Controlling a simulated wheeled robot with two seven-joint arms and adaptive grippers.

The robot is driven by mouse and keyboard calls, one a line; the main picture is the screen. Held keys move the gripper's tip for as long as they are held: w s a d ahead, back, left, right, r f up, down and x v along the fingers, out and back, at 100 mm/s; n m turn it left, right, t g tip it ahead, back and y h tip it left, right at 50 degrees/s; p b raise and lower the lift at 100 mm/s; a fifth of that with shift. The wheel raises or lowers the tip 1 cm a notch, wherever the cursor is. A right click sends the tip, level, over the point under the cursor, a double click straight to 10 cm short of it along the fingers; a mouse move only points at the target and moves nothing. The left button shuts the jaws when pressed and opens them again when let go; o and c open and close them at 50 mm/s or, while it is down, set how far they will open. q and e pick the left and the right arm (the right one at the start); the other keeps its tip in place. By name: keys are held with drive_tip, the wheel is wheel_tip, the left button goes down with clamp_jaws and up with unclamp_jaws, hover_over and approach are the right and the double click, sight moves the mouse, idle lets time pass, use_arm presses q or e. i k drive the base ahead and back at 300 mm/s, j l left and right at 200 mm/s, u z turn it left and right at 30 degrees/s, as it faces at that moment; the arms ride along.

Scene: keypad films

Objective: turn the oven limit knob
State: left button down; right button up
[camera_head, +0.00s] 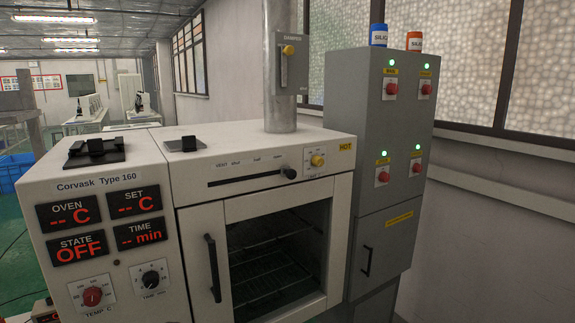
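The oven (259,207) is a cream cabinet with a window door, and its front panel reads "Corvask Type 160". A yellow knob (317,160) sits on a small white scale plate at the upper right of its front. A red knob (92,296) marked TEMP C and a black knob (151,279) marked TIME sit low on the left panel. I cannot read which knob is labelled as the limit. The displays show dashes, and STATE reads OFF. Neither of my grippers is in view.
A black slider knob (289,172) stands at the right of the vent slot. The black door handle (213,267) projects from the closed oven door. A grey cabinet (380,180) with red knobs and green lamps stands at right. A metal duct (280,105) rises behind the oven top.

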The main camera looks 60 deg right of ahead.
sight(317, 161)
drive_tip(key=z, duration=2.45)
drive_tip(key=u, duration=2.75)
drive_tip(key=z, duration=2.7)
drive_tip(key=i+u, duration=0.1)
